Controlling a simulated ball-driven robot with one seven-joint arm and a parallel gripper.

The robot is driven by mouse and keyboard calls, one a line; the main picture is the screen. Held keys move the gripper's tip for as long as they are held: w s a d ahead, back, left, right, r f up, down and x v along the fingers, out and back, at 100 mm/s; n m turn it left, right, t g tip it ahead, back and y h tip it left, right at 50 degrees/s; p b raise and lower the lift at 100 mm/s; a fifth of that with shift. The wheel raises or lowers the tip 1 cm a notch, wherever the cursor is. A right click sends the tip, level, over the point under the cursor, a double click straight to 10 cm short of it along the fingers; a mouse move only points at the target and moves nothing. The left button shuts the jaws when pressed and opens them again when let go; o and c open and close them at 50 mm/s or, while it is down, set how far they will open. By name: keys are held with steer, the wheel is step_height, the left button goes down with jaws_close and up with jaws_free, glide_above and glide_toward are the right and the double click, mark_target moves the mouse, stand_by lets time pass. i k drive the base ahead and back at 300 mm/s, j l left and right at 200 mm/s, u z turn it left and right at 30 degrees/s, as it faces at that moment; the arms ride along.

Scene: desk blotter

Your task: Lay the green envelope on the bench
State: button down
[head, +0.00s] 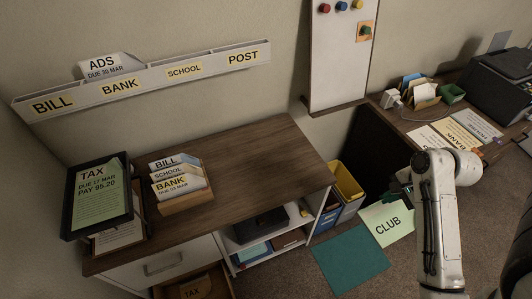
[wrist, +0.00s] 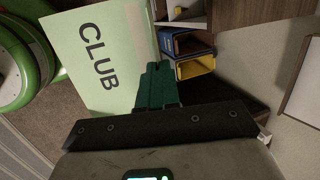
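The green envelope (head: 386,224) is pale green and marked CLUB. In the head view it hangs tilted over the floor at the right. It also shows large in the wrist view (wrist: 95,62). My gripper (head: 402,188) is shut on one edge of it, and its dark green fingers (wrist: 156,84) cover that edge in the wrist view. Two brown wooden tops show: a wide one (head: 250,165) at the centre and one (head: 400,112) at the right. I cannot tell which is the bench.
The centre top holds a card rack (head: 187,201) and a framed TAX notice (head: 98,200), with bare wood to their right. The right top carries flat papers (head: 455,133), a small file holder (head: 425,95) and a dark printer (head: 500,85). A yellow bin (head: 347,182) stands between them.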

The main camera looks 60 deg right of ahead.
mark_target(273, 174)
steer(key=i, duration=0.9)
